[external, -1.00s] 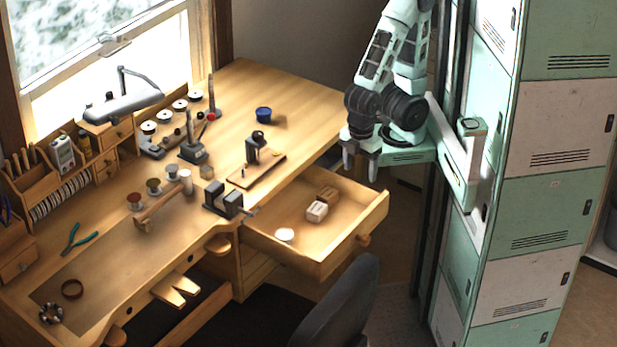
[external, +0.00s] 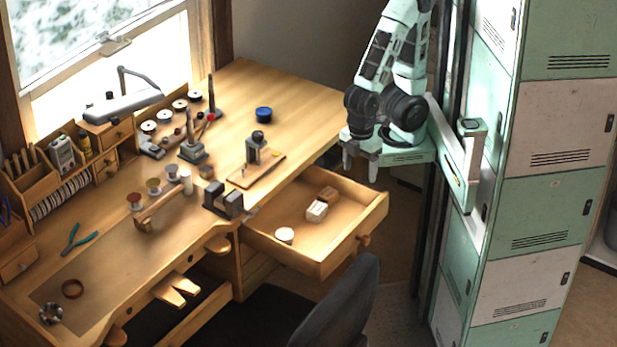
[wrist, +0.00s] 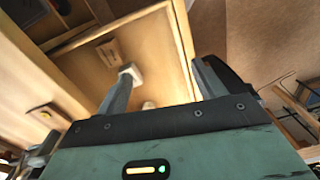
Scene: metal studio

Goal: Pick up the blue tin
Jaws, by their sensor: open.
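The blue tin (external: 264,114) is a small round blue container standing on the far right part of the wooden workbench in the external view. My gripper (external: 360,166) hangs above and beyond the open drawer's back right side, to the right of the tin and well apart from it. Its two fingers are spread with nothing between them. In the wrist view my gripper (wrist: 160,85) shows both fingers apart over the drawer. I cannot make out the tin in the wrist view.
The open drawer (external: 318,262) holds small pale blocks (external: 316,211) and a round white item (external: 285,235). A small stand on a wooden board (external: 256,170) is in front of the tin. A chair (external: 335,310) stands in front. Lockers (external: 545,165) rise at right. The bench around the tin is clear.

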